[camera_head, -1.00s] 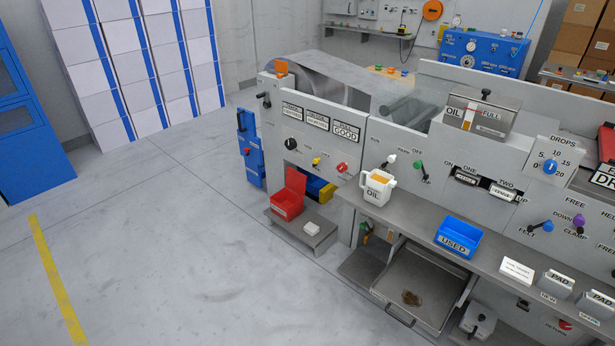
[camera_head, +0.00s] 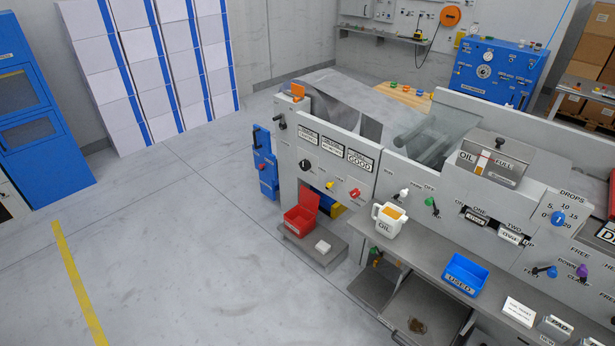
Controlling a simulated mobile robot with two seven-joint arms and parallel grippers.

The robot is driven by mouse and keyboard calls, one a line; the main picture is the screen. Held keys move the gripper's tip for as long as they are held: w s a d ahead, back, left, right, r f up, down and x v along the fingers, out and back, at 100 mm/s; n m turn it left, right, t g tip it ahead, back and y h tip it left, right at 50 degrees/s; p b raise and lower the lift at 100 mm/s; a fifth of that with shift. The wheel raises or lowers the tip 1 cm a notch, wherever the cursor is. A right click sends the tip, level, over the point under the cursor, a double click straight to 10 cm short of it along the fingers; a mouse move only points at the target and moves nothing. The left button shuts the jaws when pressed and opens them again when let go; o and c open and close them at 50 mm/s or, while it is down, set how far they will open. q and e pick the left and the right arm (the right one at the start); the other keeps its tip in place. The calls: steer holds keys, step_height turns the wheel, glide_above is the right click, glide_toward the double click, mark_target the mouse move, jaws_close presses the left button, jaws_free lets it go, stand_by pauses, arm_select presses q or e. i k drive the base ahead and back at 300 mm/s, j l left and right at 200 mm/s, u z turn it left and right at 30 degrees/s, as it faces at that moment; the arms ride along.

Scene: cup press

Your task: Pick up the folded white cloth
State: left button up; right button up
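Neither of my grippers shows in the head view, and nothing touches the white item.
A grey ledge above holds a white oil jug (camera_head: 388,222), a blue USED bin (camera_head: 465,275) and a white card (camera_head: 519,311). An open drawer (camera_head: 427,305) juts out below it. The floor (camera_head: 200,260) in front and left is clear. A blue cabinet (camera_head: 45,135) stands far left.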

mark_target(322, 246)
steer(key=i+j, duration=0.1)
steer(key=i, duration=0.4)
steer(key=i+j, duration=0.15)
steer(key=i, duration=0.3)
steer(key=i+j, duration=0.1)
steer(key=i, duration=0.4)
steer(key=i+j+z, duration=0.1)
steer(key=i, duration=0.35)
steer(key=i+j, duration=0.2)
steer(key=i, duration=0.3)
steer(key=i+j+z, duration=0.3)
steer(key=i+z, duration=0.2)
steer(key=i+j+z, duration=0.85)
steer(key=j+z, duration=0.15)
steer(key=i+j, duration=0.05)
steer(key=j, duration=0.05)
